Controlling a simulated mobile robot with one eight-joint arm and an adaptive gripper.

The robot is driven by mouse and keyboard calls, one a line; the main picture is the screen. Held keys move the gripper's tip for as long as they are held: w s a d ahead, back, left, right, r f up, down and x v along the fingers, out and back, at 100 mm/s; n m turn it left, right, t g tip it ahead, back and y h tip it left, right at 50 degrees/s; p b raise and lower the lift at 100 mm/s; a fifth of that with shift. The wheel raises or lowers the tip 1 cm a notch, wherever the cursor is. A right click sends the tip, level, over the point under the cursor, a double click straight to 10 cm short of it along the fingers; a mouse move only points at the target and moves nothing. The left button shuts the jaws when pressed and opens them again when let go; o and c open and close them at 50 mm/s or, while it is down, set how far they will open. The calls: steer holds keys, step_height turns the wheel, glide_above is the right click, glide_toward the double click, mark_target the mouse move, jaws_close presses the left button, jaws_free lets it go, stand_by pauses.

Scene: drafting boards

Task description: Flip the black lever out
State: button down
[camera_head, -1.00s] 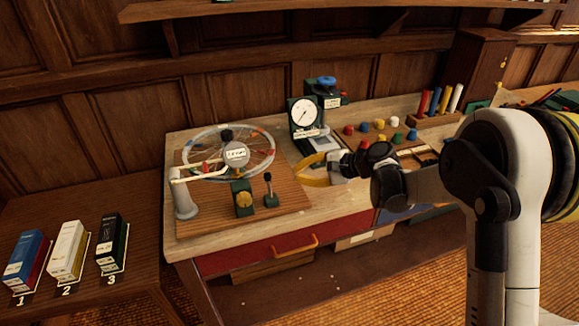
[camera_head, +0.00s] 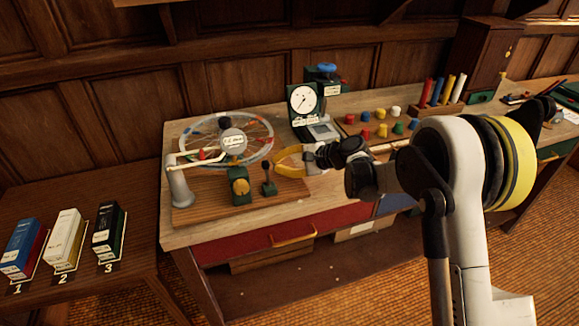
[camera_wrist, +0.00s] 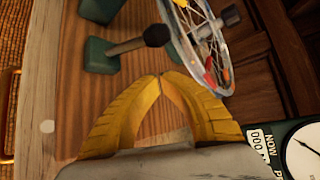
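The black lever (camera_head: 267,177) is a short dark stick with a round black knob on a small green base. It stands near the right front of the wooden board and looks upright in the head view. In the wrist view the lever (camera_wrist: 140,41) lies across the upper middle, its knob to the right of its base. My gripper (camera_head: 276,158) has yellow fingers that bow outward and meet at their tips. In the wrist view my gripper's tips (camera_wrist: 160,76) are just below the knob, with a small visible gap. Nothing shows between the fingers.
A spoked wheel (camera_head: 262,132) stands behind the lever, close to my fingers. A dial gauge (camera_head: 303,101) stands behind my gripper. Coloured pegs (camera_head: 381,131) are farther right.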

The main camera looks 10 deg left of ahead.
mark_target(266, 172)
steer(key=b+x, duration=0.1)
steer(key=x, duration=0.2)
steer(key=shift+s+a+f, duration=0.1)
steer(key=shift+a+f, duration=0.05)
steer(key=shift+s+d+r+b, duration=0.2)
steer(key=shift+s+d+r, duration=0.05)
steer(key=shift+s+r, duration=0.25)
steer(key=shift+s+d+r+b, duration=0.15)
steer(key=shift+s+d+r, duration=0.15)
steer(key=shift+s, duration=0.25)
steer(key=shift+s+r, duration=0.4)
steer(key=shift+s+d+r, duration=0.25)
steer(key=shift+s+r, duration=0.05)
steer(key=shift+r, duration=0.05)
steer(key=shift+s+d+r, duration=0.1)
steer(key=shift+s+r, duration=0.1)
steer(key=shift+s+d+r+p, duration=0.3)
steer(key=shift+s+p, duration=0.1)
steer(key=shift+s, duration=0.15)
steer(key=shift+s+d+r, duration=0.1)
steer(key=shift+s+d, duration=0.55)
steer(key=shift+s, duration=0.35)
steer(key=shift+s+d, duration=0.1)
steer(key=shift+s, duration=0.1)
steer(key=shift+w, duration=0.1)
